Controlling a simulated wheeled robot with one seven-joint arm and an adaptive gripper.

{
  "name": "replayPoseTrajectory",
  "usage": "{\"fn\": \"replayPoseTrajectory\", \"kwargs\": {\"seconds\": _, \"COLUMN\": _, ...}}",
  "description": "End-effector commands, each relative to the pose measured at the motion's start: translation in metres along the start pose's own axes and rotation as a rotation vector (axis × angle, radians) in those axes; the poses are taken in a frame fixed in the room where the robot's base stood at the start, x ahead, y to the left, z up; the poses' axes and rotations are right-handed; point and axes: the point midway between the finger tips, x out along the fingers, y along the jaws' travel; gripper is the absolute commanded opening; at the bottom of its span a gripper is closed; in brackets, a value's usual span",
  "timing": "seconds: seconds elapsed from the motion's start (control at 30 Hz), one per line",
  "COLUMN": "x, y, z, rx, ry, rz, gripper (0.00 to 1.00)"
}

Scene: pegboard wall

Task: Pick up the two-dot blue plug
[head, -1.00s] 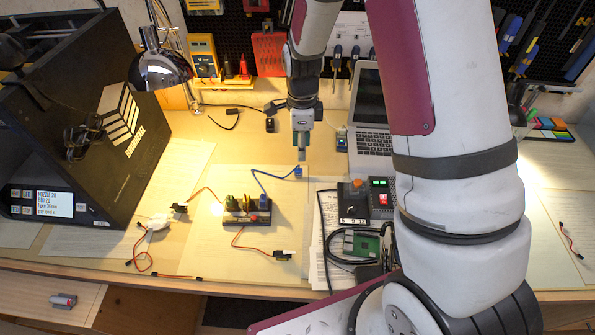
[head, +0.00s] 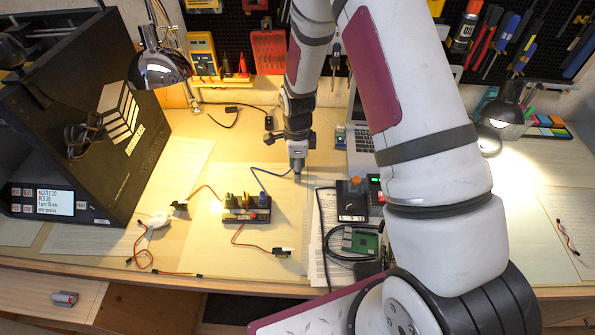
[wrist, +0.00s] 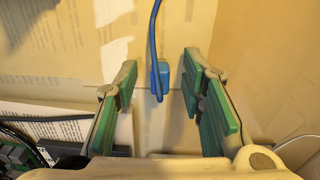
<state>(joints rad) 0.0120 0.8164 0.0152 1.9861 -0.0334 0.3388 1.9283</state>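The blue plug (wrist: 164,76) is at the end of a blue cable (wrist: 153,35) and shows in the wrist view between the two green-padded fingers of my gripper (wrist: 160,68). The fingers are open, with a gap on each side of the plug. Dots on the plug are too small to make out. In the head view my gripper (head: 298,168) points down at the plug's place and hides it; the blue cable (head: 262,182) runs from there to a small dark block (head: 247,211) with coloured plugs.
A black control box (head: 352,200), a green circuit board (head: 360,242) and a laptop (head: 361,125) are right of my gripper. A black machine (head: 100,120) stands at the left. Red-wired connectors lie around the dark block.

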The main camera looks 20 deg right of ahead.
Motion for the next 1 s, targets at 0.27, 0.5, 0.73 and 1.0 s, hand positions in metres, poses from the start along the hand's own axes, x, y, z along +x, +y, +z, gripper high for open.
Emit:
{"fn": "replayPoseTrajectory", "kwargs": {"seconds": 0.27, "x": 0.000, "y": 0.000, "z": 0.000, "rx": 0.000, "ry": 0.000, "rz": 0.000, "gripper": 0.00}}
{"fn": "replayPoseTrajectory", "kwargs": {"seconds": 0.5, "x": -0.001, "y": 0.000, "z": 0.000, "rx": 0.000, "ry": 0.000, "rz": 0.000, "gripper": 0.00}}
{"fn": "replayPoseTrajectory", "kwargs": {"seconds": 0.73, "x": -0.005, "y": 0.000, "z": 0.000, "rx": 0.001, "ry": 0.000, "rz": -0.001, "gripper": 0.00}}
{"fn": "replayPoseTrajectory", "kwargs": {"seconds": 1.0, "x": -0.034, "y": -0.001, "z": 0.001, "rx": 0.000, "ry": -0.001, "rz": -0.003, "gripper": 0.00}}
